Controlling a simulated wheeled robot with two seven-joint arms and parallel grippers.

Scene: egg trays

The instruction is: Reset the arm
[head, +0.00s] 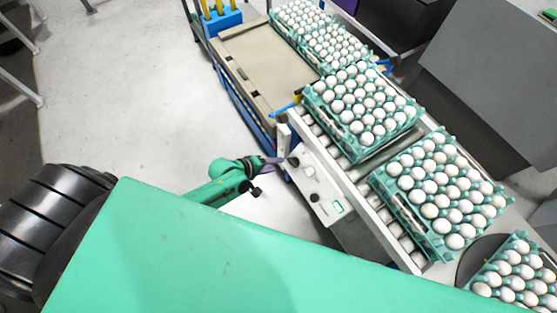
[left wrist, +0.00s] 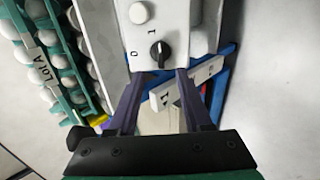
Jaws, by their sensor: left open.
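My left gripper (head: 280,161) is at the upper edge of a white control panel (head: 322,188) on the side of the roller conveyor. In the left wrist view the left gripper (left wrist: 158,78) is open, with two dark fingers and nothing held between them. A black rotary knob (left wrist: 160,50), marked 0 and 1, is on the panel just beyond the fingertips; I cannot tell whether they touch the panel. Above the knob is a round white button (left wrist: 139,12). My right gripper is not in view.
Green trays of white eggs stand on the roller conveyor (head: 398,239), including a near tray (head: 440,252). More trays are on a cart (head: 262,62) at the back. A grey box-like cabinet (head: 490,75) is at right. Clear floor (head: 130,90) lies at left.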

